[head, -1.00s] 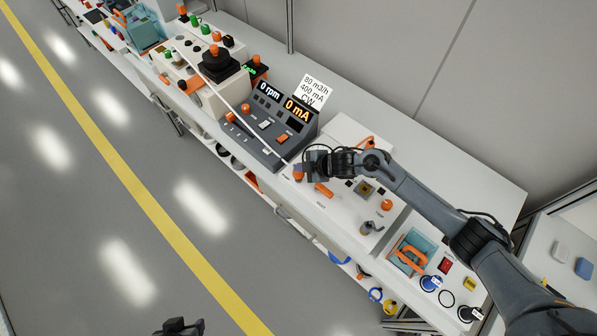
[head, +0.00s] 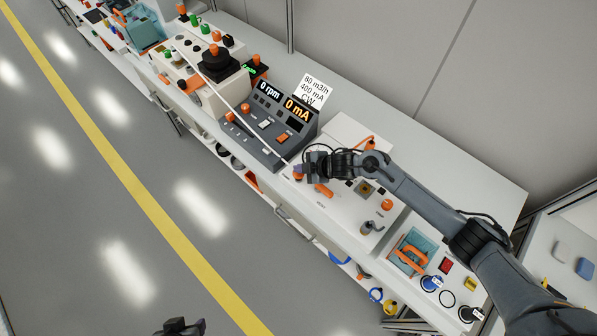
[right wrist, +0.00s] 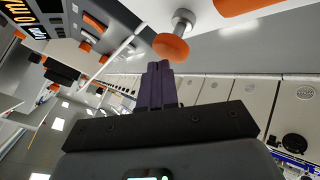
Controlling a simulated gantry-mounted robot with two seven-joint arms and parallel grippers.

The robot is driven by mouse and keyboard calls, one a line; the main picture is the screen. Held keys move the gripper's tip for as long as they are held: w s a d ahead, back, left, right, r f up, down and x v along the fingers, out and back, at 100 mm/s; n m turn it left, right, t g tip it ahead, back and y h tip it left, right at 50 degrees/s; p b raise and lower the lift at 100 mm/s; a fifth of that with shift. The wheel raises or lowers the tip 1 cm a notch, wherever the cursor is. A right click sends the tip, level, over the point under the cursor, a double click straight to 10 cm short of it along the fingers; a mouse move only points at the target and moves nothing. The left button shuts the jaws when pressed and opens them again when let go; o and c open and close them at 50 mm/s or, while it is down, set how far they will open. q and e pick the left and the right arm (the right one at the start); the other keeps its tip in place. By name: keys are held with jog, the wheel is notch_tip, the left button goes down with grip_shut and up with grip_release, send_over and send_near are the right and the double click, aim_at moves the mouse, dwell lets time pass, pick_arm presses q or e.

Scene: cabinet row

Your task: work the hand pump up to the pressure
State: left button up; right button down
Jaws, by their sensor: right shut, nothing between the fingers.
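My right gripper (head: 298,168) is shut and empty over the white-topped unit (head: 338,205) on the bench, at the right end of the dark console. In the right wrist view its purple fingers (right wrist: 157,85) are together, close to an orange knob on a short metal post (right wrist: 172,48). I cannot tell whether they touch. In the head view this knob (head: 298,178) lies just below the fingertips. No part is clearly marked as the hand pump, and I see no pressure reading. My left gripper (head: 182,327) is partly in view at the bottom edge; its jaws are unclear.
The dark console (head: 262,135) shows 0 rpm and 0 mA. A sign (head: 313,90) behind it reads 80 m3/h, 400 mA, CW. A long thin white rod (head: 235,102) slants in front of the console. A teal box with an orange handle (head: 413,250) stands right. The floor is clear.

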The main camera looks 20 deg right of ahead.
jog(key=shift+f, duration=0.1)
dwell(0.4)
jog(key=shift+f+b, duration=0.4)
jog(key=shift+f, duration=0.1)
jog(key=shift+f+b, duration=0.35)
jog(key=shift+f, duration=0.15)
dwell(0.6)
jog(key=shift+r, duration=0.1)
jog(key=shift+r+p, duration=0.35)
jog(key=shift+p, duration=0.1)
jog(key=shift+r+p, duration=0.9)
jog(key=shift+r, duration=0.2)
